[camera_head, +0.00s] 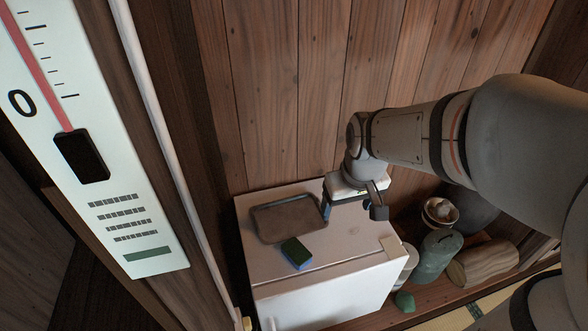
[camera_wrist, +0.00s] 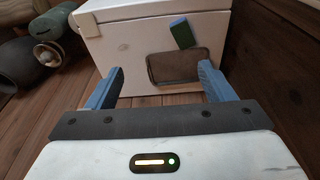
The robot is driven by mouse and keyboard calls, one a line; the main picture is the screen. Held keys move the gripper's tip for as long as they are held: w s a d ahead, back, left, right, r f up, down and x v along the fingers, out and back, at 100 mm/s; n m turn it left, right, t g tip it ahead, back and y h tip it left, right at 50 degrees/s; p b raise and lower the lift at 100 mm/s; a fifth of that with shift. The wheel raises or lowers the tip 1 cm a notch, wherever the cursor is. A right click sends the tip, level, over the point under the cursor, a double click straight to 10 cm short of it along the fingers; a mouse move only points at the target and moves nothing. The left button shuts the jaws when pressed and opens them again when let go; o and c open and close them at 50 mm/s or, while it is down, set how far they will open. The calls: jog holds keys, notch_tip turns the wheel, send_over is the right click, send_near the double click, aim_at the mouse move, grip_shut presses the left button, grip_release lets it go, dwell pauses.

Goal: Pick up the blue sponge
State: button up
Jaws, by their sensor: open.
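The blue sponge (camera_head: 297,254) has a dark green top side and lies on the white box-like cabinet (camera_head: 330,275), in front of a dark tray (camera_head: 286,218). The sponge also shows in the wrist view (camera_wrist: 182,32), beyond the tray (camera_wrist: 178,66) and apart from my fingers. My gripper (camera_head: 349,198) hangs above the right rear part of the cabinet top, to the right of the sponge and tray. In the wrist view my gripper (camera_wrist: 160,85) has its two blue fingers wide apart with nothing between them. The sponge is not touched by it.
A wooden plank wall stands right behind the cabinet. To its right are a green canister (camera_head: 440,252), a bowl with contents (camera_head: 440,211), a log (camera_head: 483,264) and a small green lump (camera_head: 404,301). A large thermometer-like panel (camera_head: 85,150) stands at the left.

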jog(key=shift+o, duration=0.3)
jog(key=w+a+f+n+b, duration=0.1)
jog(key=w+a+f+b, duration=0.1)
jog(key=f, duration=0.6)
jog(key=w+a+f+n+b, duration=0.1)
jog(key=w+a+f+b, duration=0.2)
jog(key=f, duration=0.6)
jog(key=w+b, duration=0.1)
jog(key=b, duration=0.1)
jog(key=shift+w+a+n+g+b, duration=0.3)
jog(key=shift+n+b, duration=0.1)
jog(key=n+b, duration=0.2)
jog(key=b, duration=0.3)
send_over(296, 250)
jog(key=f, duration=1.2)
jog(key=shift+s+d+f, duration=0.1)
jog(key=shift+s+f, duration=0.25)
jog(key=shift+s, duration=0.05)
jog(key=f, duration=0.1)
jog(key=f+b, duration=0.1)
jog(key=f, duration=0.1)
jog(key=f+b, duration=0.1)
jog(key=f, duration=0.1)
jog(key=shift+w+f, duration=0.15)
jog(key=shift+w, duration=0.25)
jog(key=shift+c, duration=0.6)
jog(key=c, duration=1)
notch_tip(296, 250, up, 10)
jog(key=p, duration=0.3)
